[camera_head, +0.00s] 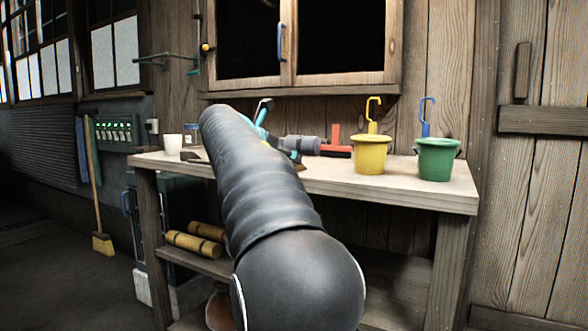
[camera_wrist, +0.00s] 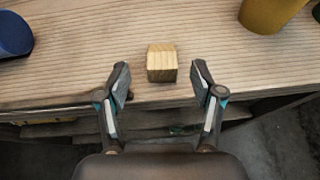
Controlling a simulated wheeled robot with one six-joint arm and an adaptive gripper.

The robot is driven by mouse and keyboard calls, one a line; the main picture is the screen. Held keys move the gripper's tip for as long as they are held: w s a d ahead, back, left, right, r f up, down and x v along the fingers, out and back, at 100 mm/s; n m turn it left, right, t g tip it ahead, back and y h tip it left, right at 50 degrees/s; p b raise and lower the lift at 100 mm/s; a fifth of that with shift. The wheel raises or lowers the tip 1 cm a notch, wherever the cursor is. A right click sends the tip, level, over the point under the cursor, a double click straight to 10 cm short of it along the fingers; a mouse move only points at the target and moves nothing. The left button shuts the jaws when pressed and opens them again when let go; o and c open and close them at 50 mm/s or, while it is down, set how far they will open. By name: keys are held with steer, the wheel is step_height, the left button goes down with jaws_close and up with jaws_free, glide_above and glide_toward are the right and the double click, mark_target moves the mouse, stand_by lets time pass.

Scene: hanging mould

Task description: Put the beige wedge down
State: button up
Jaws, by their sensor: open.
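The beige wedge (camera_wrist: 162,63) is a small wooden block with visible grain in the wrist view. It rests on the bench top, near the front edge. My gripper (camera_wrist: 161,88) is open, with one finger to the left and one to the right of the wedge's near side. Gaps show between the wedge and both fingers, so nothing is held. In the head view my arm covers most of the gripper, and I cannot make out the wedge there.
The wooden bench (camera_head: 455,193) carries a yellow bucket (camera_head: 370,155) and a green bucket (camera_head: 437,160) at right, and a white cup (camera_head: 173,144) at left. A red-and-black tool (camera_head: 336,145) lies behind. A blue object (camera_wrist: 13,35) is at the wrist view's upper left.

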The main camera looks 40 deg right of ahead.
mark_target(296, 165)
steer(key=x, duration=0.4)
steer(key=shift+d+f+b, duration=0.2)
steer(key=shift+d+b, duration=0.15)
steer(key=shift+b, duration=0.05)
steer(key=shift+c, duration=0.3)
steer(key=c, duration=1.1)
